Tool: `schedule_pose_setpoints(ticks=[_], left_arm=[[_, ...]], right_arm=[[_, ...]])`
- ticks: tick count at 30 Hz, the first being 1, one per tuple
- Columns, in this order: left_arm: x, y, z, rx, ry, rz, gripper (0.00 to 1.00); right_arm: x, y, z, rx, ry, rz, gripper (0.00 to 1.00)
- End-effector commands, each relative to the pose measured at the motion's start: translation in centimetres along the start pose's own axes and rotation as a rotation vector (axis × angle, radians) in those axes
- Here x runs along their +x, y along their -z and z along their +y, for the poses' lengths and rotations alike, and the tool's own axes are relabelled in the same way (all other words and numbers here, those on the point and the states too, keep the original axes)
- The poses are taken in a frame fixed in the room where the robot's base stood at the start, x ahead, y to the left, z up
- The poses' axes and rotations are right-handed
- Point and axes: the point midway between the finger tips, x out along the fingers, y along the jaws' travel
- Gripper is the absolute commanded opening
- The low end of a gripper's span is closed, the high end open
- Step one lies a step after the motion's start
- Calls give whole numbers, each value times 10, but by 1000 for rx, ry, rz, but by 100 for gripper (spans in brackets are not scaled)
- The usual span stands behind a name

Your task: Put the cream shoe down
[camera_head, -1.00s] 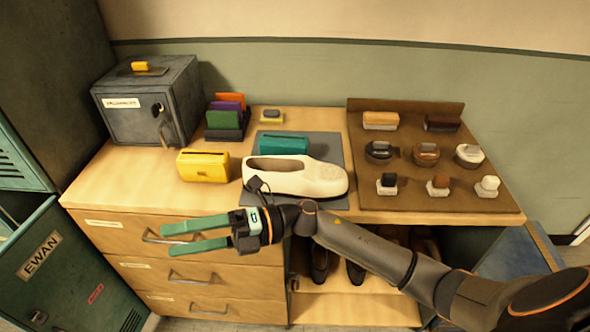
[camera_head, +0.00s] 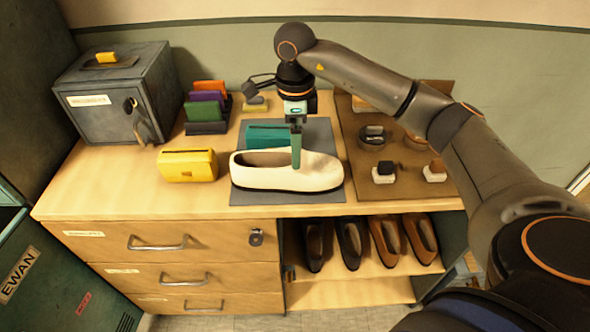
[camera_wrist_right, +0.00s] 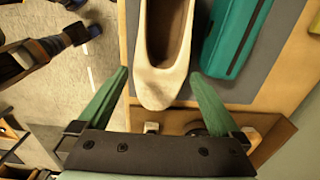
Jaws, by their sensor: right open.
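The cream shoe (camera_head: 262,178) lies upright on the grey mat (camera_head: 240,198) on the bench top, its toe to the right. My right gripper (camera_head: 296,166) points down over the front part of the shoe. In the right wrist view, its two green fingers (camera_wrist_right: 158,76) are apart, one on each side of the shoe's toe (camera_wrist_right: 155,85), with visible gaps. I cannot tell how far down the fingertips reach beside the shoe. The fingers hide part of the shoe's upper in the head view. My left gripper is not in view.
A teal box (camera_head: 262,137) sits just behind the shoe on the mat. A yellow box (camera_head: 188,166) stands to the left. A brown board (camera_head: 400,190) with brushes and tins is on the right, partly behind my arm. A grey metal box (camera_head: 118,100) stands at back left.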

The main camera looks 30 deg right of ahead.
Motion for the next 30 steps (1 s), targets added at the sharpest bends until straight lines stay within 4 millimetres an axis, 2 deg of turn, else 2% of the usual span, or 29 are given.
schedule_pose_setpoints(ticks=[3,11,19,28,30], left_arm=[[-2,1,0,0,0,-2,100],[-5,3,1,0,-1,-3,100],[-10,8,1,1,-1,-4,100],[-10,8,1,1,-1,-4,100],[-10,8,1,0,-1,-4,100]], right_arm=[[20,0,1,-1,-3,0,100],[41,0,0,-1,-3,-1,100],[79,2,-1,-2,-3,-3,100],[85,2,-2,-2,-1,-4,100],[84,2,-2,-2,-1,-4,93]])
